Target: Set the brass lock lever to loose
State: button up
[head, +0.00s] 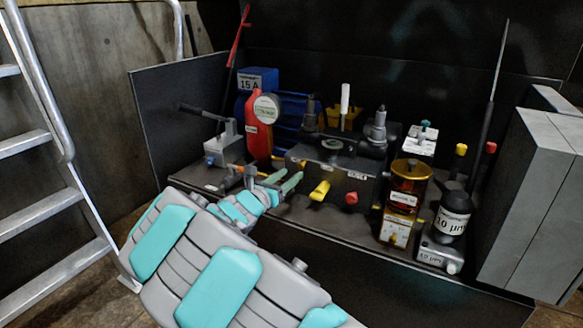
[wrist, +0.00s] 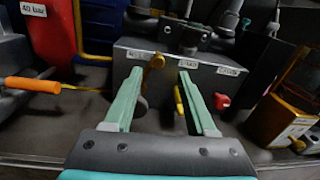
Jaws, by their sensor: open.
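A brass-coloured lever (wrist: 153,63) stands at the left part of the front face of a dark valve block (wrist: 168,54) in the wrist view. My gripper (wrist: 160,73) is open, its two green fingers pointing at this face. The brass lever appears just beside the tip of the left finger, toward the inside of the gap; I cannot tell whether they touch. The lever's lower part is partly hidden by that finger. In the head view my gripper (head: 287,181) is in front of the block's left end, where the lever is hard to make out.
A yellow handle (head: 320,190) and a red knob (head: 351,198) stick out of the block to the right. A red cylinder (head: 259,130) stands behind left. An orange-handled lever (wrist: 33,85) is at the left. An amber canister (head: 407,180) stands right.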

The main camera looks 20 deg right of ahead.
aim_at(300, 167)
jog(key=x, duration=0.7)
jog(key=shift+w+d, duration=0.2)
jog(key=shift+w, duration=0.15)
jog(key=shift+c, duration=0.3)
grip_shut()
dwell(0.8)
